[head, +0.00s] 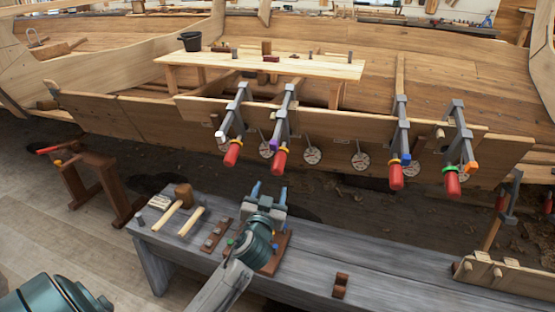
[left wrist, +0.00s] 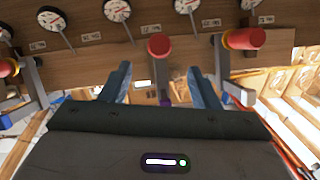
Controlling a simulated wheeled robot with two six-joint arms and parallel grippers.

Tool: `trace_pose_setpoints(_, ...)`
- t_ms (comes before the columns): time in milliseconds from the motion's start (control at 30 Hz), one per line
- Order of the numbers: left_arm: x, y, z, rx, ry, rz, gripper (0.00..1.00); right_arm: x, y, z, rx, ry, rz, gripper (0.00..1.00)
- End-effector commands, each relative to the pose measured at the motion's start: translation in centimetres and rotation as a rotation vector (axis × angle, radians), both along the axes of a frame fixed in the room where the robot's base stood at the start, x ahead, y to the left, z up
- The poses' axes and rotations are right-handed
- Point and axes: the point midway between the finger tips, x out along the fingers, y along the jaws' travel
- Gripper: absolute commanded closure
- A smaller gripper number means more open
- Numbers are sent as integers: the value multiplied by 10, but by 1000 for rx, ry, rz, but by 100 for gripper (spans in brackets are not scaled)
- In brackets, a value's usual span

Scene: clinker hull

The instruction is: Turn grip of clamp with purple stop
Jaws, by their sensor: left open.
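The clamp with the purple stop (head: 273,143) is second from the left on the hull plank, its red grip (head: 279,162) hanging at its lower end. In the left wrist view, that red grip (left wrist: 159,47) shows centred between and beyond my fingers, with the purple stop (left wrist: 165,101) nearer, partly behind the gripper body. My left gripper (head: 269,191) is open and empty, below the grip in the head view and apart from it. My right gripper is not in view.
Neighbouring clamps have a white stop (head: 219,134), a blue stop (head: 405,160) and an orange stop (head: 472,168). Round dials (head: 312,150) line the plank. A grey bench (head: 340,262) below carries a mallet (head: 182,197) and small blocks.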

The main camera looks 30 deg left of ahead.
Motion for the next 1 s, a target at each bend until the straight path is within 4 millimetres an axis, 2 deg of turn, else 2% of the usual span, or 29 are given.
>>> trace_pose_setpoints(100,-3,1,4,-72,-15,-27,44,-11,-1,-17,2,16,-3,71)
trace_pose_setpoints(267,2,4,3,-102,-21,-36,44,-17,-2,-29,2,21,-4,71)
trace_pose_setpoints(367,14,9,3,-102,-22,-36,44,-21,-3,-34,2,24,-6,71)
trace_pose_setpoints(700,73,31,4,-101,-21,-35,44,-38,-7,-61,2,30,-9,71)
trace_pose_setpoints(833,88,37,3,-101,-21,-35,44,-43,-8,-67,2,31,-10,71)
trace_pose_setpoints(1000,97,40,2,-100,-21,-36,44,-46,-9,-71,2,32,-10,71)
